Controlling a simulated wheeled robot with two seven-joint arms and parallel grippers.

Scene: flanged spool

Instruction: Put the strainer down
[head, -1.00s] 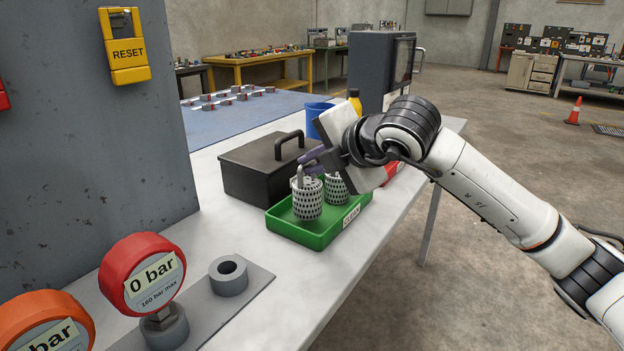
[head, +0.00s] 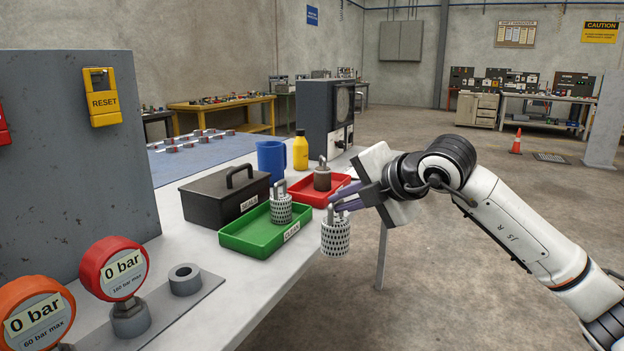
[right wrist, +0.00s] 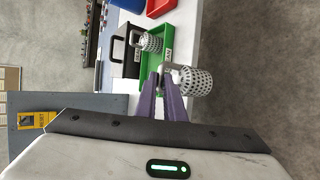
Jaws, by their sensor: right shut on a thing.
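My right gripper (head: 340,203) is shut on the upright handle of a light grey perforated strainer (head: 335,240). The strainer hangs roughly upright in the air, to the right of the green tray (head: 250,244), in front of the table's right edge in the head view. In the right wrist view the held strainer (right wrist: 196,82) is at the tips of the purple fingers (right wrist: 163,82). A second, similar strainer (head: 281,210) stands in the green tray, which is labelled at its front. My left gripper is not in view.
A red tray (head: 322,202) holding a dark grey cylinder with a handle (head: 322,178) is behind the green one. A black lidded box (head: 224,197), blue mug (head: 271,160) and yellow bottle (head: 300,150) stand nearby. Gauges (head: 114,268) are at front left. Bare table lies before the green tray.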

